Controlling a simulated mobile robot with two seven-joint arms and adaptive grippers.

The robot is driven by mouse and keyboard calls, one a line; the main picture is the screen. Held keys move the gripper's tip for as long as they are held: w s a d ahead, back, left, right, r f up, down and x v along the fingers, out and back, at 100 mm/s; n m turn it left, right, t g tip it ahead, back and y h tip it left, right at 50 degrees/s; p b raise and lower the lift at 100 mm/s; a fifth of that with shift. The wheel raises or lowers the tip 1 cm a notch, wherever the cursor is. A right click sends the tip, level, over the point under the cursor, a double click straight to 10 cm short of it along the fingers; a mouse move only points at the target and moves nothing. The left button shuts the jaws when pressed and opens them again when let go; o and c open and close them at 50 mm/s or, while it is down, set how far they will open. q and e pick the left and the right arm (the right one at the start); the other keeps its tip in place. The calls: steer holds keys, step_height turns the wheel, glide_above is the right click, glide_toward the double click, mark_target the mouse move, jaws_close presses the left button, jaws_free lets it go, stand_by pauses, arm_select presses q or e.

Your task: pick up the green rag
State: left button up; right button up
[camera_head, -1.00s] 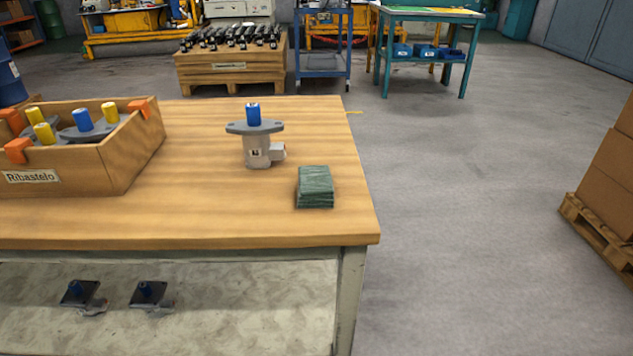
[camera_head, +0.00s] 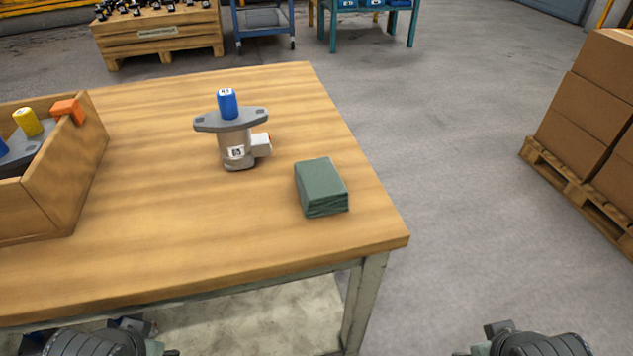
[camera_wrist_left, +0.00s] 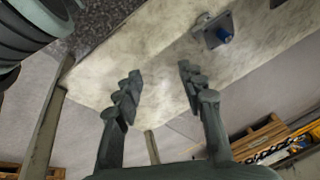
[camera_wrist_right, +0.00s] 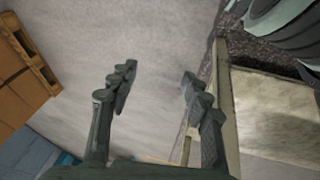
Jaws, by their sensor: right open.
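The green rag (camera_head: 320,187) is a folded, block-like stack near the right edge of the wooden table top, towards its front right corner. It lies flat, and neither gripper touches it. My left gripper (camera_wrist_left: 158,93) shows in the left wrist view with its fingers apart and nothing between them, near the table's lower shelf. My right gripper (camera_wrist_right: 158,90) shows in the right wrist view, open and empty, over the floor beside a table leg. In the head view only parts of my arms show at the bottom edge, below the table top.
A hydraulic motor (camera_head: 235,140) with a blue cap stands upright left of the rag. A wooden crate (camera_head: 75,180) with capped parts sits at the table's left. The table (camera_head: 200,245) ends just right of the rag. Boxes on a pallet (camera_head: 590,190) stand at the right; floor between is clear.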

arm_select(q)
steer(key=shift+s+d, duration=0.1)
steer(key=shift+d, duration=0.2)
arm_select(e)
steer(key=shift+s+d, duration=0.15)
steer(key=shift+d, duration=0.1)
steer(key=shift+o, duration=0.2)
